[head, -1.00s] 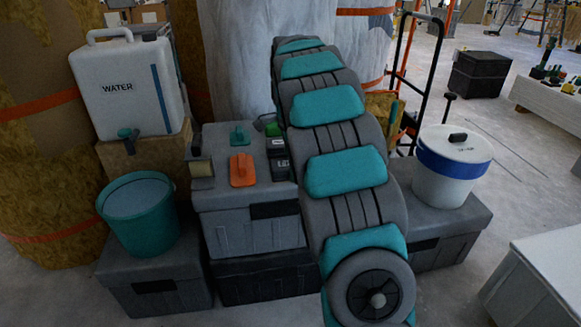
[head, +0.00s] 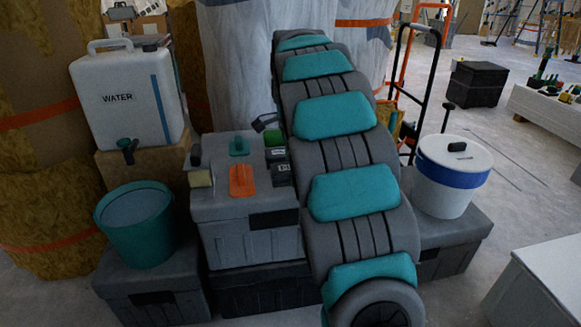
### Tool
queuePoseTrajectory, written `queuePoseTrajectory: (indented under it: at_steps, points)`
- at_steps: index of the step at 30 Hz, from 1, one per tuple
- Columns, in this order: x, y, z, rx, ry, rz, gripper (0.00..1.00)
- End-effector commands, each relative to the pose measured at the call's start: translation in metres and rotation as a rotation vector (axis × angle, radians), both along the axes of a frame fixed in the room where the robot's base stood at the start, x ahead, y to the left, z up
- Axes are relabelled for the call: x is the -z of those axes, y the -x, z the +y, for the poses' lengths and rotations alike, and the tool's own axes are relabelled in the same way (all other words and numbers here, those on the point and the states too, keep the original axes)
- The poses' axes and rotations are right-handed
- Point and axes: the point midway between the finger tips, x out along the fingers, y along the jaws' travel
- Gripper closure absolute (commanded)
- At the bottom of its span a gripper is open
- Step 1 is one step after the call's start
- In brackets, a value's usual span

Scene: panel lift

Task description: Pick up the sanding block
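Several small tools lie on a grey case (head: 222,212) left of my arm. One is a tan block with a dark knob (head: 200,178), at the case's left edge; it looks most like the sanding block, but I cannot be sure. An orange handled tool (head: 242,180) and a teal handled piece (head: 239,146) lie beside it. My arm rises through the middle of the view and covers what is behind it. My gripper is not clearly visible. A small dark grey part shows at the arm's left edge, above the case; I cannot tell what it is.
A green-topped item (head: 275,140) and dark boxes (head: 280,173) crowd the case's right side. A white water container (head: 127,98) and a teal bucket (head: 135,225) stand left. A white and blue bucket (head: 452,180) stands right, before a hand truck (head: 420,85).

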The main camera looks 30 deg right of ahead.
Motion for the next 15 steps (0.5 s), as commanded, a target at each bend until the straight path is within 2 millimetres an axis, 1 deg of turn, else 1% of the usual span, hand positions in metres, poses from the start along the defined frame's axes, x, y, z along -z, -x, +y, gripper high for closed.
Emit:
queuePoseTrajectory:
  at_steps: [5, 9, 15]
  points:
    - [-0.002, 0.023, 0.007, 0.000, 0.000, 0.000, 0.82]
    - [-0.004, 0.049, 0.014, 0.002, -0.001, 0.004, 0.82]
    - [-0.008, 0.083, 0.024, 0.001, 0.000, -0.001, 0.82]
